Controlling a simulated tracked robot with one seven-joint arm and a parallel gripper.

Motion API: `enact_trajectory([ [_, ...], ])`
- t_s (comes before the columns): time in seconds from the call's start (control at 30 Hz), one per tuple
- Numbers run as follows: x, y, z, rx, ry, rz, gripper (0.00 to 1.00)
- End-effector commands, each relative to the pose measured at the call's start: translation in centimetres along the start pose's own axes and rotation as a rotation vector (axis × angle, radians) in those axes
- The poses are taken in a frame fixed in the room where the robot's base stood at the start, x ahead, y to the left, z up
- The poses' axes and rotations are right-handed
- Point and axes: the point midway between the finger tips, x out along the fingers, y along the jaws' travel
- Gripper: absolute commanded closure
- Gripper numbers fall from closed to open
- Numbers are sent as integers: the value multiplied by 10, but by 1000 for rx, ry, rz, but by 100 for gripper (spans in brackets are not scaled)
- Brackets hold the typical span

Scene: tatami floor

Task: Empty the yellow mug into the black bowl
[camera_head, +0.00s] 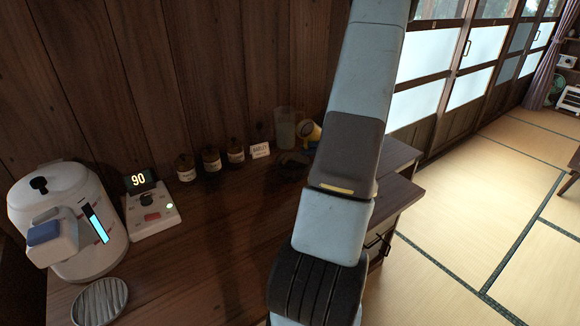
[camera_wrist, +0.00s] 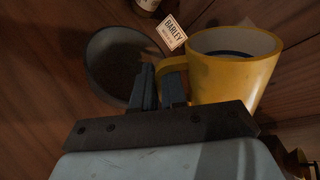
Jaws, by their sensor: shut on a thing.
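The yellow mug (camera_wrist: 233,78) fills the right of the wrist view, with a pale inside and something dark and bluish in it. In the head view the mug (camera_head: 313,133) is partly hidden by my arm and looks tilted, its pale mouth toward the left. My gripper (camera_wrist: 164,88) is shut on the mug's handle, at the mug's left side. The black bowl (camera_wrist: 98,72) is left of the mug and partly behind my fingers. It also shows dimly in the head view (camera_head: 290,166). I cannot tell what is in the bowl.
A BARLEY card (camera_head: 260,150) stands near the bowl, with several small jars (camera_head: 211,158) in a row left of it. A glass (camera_head: 284,127) stands behind. A white kettle-like machine (camera_head: 58,215) and a panel reading 90 (camera_head: 150,206) are at left. The front middle counter is clear.

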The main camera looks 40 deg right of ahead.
Motion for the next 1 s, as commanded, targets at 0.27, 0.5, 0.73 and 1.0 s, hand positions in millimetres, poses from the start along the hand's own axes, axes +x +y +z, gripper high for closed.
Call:
enact_trajectory([
  [0.27, -1, -2, 0, -33, 19, -1, 100],
  [0.5, -1, -3, -1, -61, 35, -2, 100],
  [0.73, -2, -3, -2, -88, 50, -2, 100],
  [1.0, -3, -4, -2, -119, 68, -3, 100],
])
